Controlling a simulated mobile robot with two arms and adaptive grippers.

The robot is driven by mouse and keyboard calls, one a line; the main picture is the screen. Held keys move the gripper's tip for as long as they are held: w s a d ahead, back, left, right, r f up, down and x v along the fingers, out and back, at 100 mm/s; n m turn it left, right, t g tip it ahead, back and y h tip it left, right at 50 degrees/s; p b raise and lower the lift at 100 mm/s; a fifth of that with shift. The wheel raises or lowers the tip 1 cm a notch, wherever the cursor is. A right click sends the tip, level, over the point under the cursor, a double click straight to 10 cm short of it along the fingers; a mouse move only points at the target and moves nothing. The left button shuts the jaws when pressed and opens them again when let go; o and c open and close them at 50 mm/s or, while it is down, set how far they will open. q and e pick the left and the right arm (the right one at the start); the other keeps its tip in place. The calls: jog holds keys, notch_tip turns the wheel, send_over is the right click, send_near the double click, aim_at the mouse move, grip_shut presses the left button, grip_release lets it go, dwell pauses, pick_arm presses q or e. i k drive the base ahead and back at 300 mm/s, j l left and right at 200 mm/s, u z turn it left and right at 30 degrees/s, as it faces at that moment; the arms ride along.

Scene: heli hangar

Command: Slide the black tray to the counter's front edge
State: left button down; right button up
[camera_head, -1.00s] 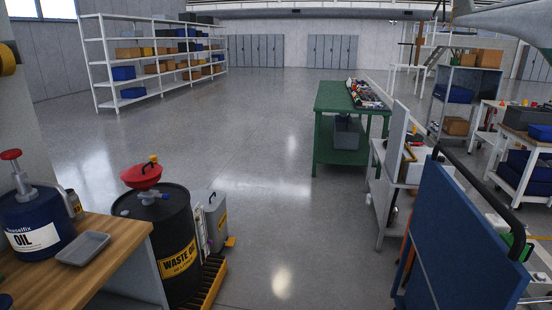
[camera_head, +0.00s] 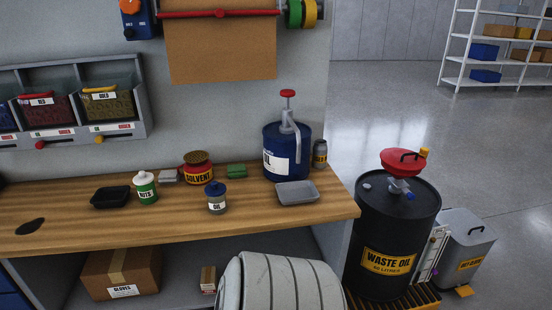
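The black tray (camera_head: 110,197) is a small shallow dish lying flat on the wooden counter (camera_head: 270,222). It sits toward the left part of the counter, set back from the front edge. A white-capped green bottle (camera_head: 145,188) stands just to its right. A dark flat patch (camera_head: 31,226) lies on the counter to its front left. Neither of my grippers shows in the view.
A solvent can (camera_head: 198,172), a blue-lidded jar (camera_head: 215,198), a grey tray (camera_head: 297,192) and a blue oil drum (camera_head: 287,150) stand farther right on the counter. A waste oil barrel (camera_head: 397,235) stands beyond its right end. The counter's front strip before the black tray looks clear.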

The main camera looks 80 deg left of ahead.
aim_at(112, 197)
jog(key=u, duration=1.8)
